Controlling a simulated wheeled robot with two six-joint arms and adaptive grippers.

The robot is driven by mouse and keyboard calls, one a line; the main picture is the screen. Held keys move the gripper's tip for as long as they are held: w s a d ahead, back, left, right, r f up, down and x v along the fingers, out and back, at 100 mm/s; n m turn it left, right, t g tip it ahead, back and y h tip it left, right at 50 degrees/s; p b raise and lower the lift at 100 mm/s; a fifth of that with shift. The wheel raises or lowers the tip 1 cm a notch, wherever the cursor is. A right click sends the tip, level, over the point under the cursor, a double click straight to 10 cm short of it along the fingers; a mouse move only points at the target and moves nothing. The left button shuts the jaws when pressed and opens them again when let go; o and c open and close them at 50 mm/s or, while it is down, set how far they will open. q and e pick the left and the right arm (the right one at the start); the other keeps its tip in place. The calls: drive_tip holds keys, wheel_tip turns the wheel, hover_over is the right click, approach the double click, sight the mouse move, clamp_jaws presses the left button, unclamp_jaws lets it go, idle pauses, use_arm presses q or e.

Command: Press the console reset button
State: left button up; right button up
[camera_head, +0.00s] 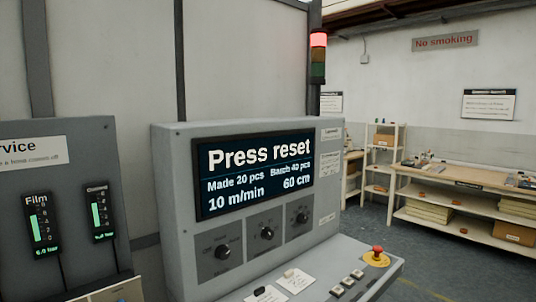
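The grey console (180,215) stands in the middle of the view. Its dark screen (255,168) reads "Press reset", "Made 20 pcs", "Batch 40 pcs", "10 m/min" and "60 cm". Three rotary knobs sit on dark plates below the screen. On the sloped desk in front is a short row of small pale push buttons (347,282). Their labels are too small to read, so I cannot tell which is the reset button. A red mushroom button (377,252) on a yellow base sits at the desk's right end. Neither of my grippers is in view.
A signal tower (318,56) behind the console has its red lamp lit. A grey service panel (70,200) with two green-lit gauges stands on the left. A wooden workbench (460,182) and shelves are at the back right. The floor between is clear.

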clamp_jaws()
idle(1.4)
